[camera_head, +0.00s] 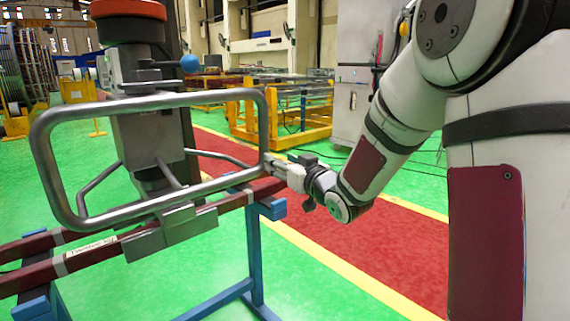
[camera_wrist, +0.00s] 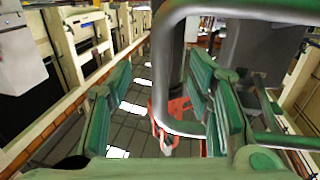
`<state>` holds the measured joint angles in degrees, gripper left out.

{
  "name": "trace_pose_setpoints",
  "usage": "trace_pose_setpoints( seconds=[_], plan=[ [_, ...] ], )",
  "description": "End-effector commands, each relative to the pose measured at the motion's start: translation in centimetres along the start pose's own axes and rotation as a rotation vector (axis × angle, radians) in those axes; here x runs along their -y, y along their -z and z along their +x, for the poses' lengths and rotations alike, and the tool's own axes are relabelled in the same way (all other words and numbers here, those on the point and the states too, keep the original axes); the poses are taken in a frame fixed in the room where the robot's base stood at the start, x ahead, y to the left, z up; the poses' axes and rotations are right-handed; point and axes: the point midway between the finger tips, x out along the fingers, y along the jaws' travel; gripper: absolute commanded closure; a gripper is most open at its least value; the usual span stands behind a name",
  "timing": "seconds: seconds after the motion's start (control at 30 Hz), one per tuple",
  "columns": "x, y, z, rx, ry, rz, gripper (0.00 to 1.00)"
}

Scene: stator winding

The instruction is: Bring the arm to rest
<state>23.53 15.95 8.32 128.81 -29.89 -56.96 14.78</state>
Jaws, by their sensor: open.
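My gripper (camera_head: 276,168) is at the lower right corner of the silver tubular handle frame (camera_head: 150,101) in the head view. In the wrist view its two green-padded fingers (camera_wrist: 162,75) are spread apart. The frame's grey tube (camera_wrist: 161,80) runs down between them and bends off to the right past the right finger. I cannot tell whether a finger touches the tube. The frame is fixed to a grey tool with an orange-red top (camera_head: 128,10), which sits on the dark red bars (camera_head: 100,253). My arm reaches in from the right, bent at the elbow.
A blue stand (camera_head: 255,250) holds up the dark red bars. A blue ball knob (camera_head: 190,63) sticks out of the tool. A yellow rack (camera_head: 247,117) and a grey cabinet (camera_head: 352,105) stand behind. The green and red floor in front right is clear.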

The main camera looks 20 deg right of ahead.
Motion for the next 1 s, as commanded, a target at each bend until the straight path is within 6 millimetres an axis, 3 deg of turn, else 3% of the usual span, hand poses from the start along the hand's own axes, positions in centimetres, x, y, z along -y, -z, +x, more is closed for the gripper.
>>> trace_pose_setpoints(
  seconds=[0.37, 0.57, 0.77, 1.0],
  plan=[
    [0.1, 0.0, -1.6, 0.032, -0.016, -0.012, 0.53],
    [0.5, -0.3, -4.3, 0.23, -0.112, -0.059, 0.53],
    [1.1, -1.5, -10.5, 0.497, -0.225, -0.075, 0.53],
    [3.6, -3.5, -20.8, 0.82, -0.299, -0.034, 0.53]
  ],
)
